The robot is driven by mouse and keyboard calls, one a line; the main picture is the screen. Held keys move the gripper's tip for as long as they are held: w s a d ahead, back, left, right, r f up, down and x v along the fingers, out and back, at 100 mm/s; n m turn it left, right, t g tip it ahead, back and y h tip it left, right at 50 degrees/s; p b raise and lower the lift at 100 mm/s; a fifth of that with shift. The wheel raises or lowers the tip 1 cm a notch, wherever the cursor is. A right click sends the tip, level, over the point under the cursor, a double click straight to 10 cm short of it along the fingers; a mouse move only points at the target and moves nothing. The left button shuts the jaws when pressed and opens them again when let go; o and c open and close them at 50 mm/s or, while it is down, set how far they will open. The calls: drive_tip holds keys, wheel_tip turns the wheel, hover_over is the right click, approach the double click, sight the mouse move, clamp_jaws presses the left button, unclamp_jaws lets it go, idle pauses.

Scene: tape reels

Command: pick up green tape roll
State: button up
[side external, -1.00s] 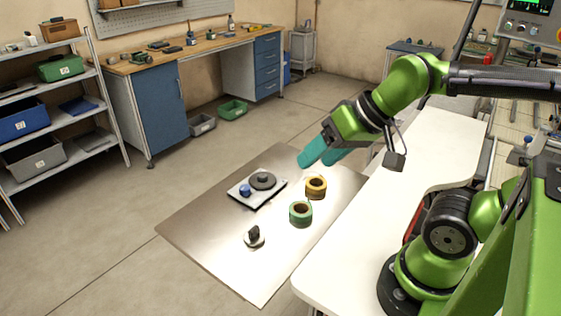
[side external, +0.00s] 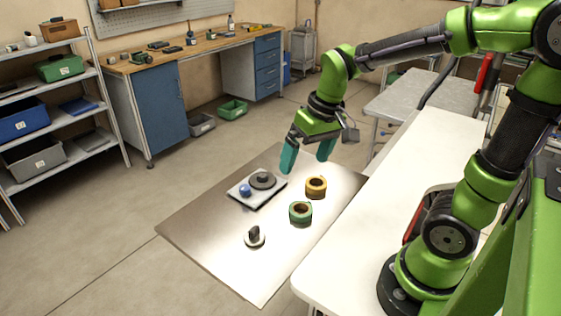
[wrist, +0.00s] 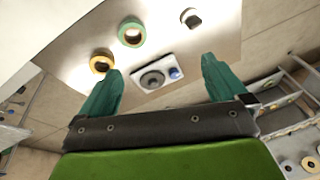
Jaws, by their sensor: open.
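The green tape roll (side external: 300,212) lies flat on the metal table in the side view, just in front of the yellow tape roll (side external: 316,187). In the wrist view the green roll (wrist: 131,33) is at the top, beyond the fingertips, and the yellow roll (wrist: 102,62) is near the left finger. My gripper (side external: 306,164) has teal fingers spread apart with nothing between them. It hangs above the table, behind the two rolls and apart from them. In the wrist view my gripper (wrist: 158,75) is also open and empty.
A small plate (side external: 269,199) with a dark disc (side external: 263,181) and a blue knob (side external: 245,190) sits left of the rolls. A small round piece with a dark upright part (side external: 254,236) stands nearer the front. A white table (side external: 415,165) borders the right side.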

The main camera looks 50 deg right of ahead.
drive_tip(key=w+d+f+n+g+h, duration=0.1)
drive_tip(key=w+d+f+n+g, duration=0.1)
drive_tip(key=w+d+f, duration=0.15)
hover_over(301, 204)
drive_tip(key=s+a, duration=0.2)
drive_tip(key=shift+n+g, duration=0.3)
wheel_tip(301, 204, down, 10)
drive_tip(key=shift+w+d+r, duration=0.1)
drive_tip(key=shift+d, duration=0.05)
drive_tip(key=shift+w+f, duration=0.2)
drive_tip(key=shift+f, duration=1.2)
drive_tip(key=shift+w+f, duration=0.15)
drive_tip(key=shift+f, duration=1.25)
drive_tip(key=c, duration=1.1)
